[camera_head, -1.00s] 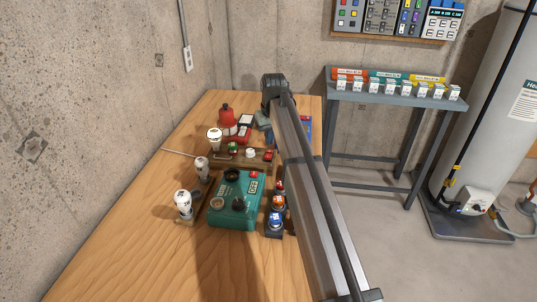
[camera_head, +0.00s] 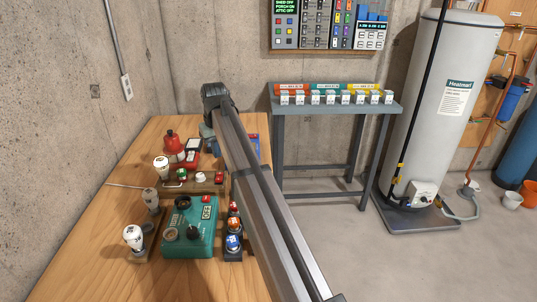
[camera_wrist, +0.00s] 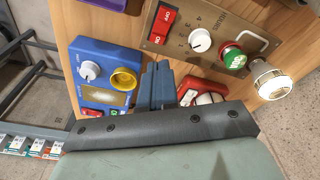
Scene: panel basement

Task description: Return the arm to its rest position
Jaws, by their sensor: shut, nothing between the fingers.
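My arm (camera_head: 265,195) stretches over the right side of the wooden bench in the head view, its elbow-like far end (camera_head: 216,97) above the bench's back. In the wrist view my gripper (camera_wrist: 158,68) shows as two blue-grey fingers close together, shut and empty. They point down towards the bench between a blue box (camera_wrist: 93,58) with a white knob and yellow ring, and a brown panel (camera_wrist: 172,38) with a red switch, white dial and green button. The fingers hide part of the bench, and I cannot tell how high above it they are. In the head view the arm hides most of the blue box.
A teal control box (camera_head: 190,228), white bulbs (camera_head: 134,237), a row of buttons (camera_head: 233,228) and a red beacon (camera_head: 172,142) stand on the bench (camera_head: 95,265). A grey shelf table (camera_head: 335,107), water heater (camera_head: 445,100) and wall panel (camera_head: 329,25) are beyond.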

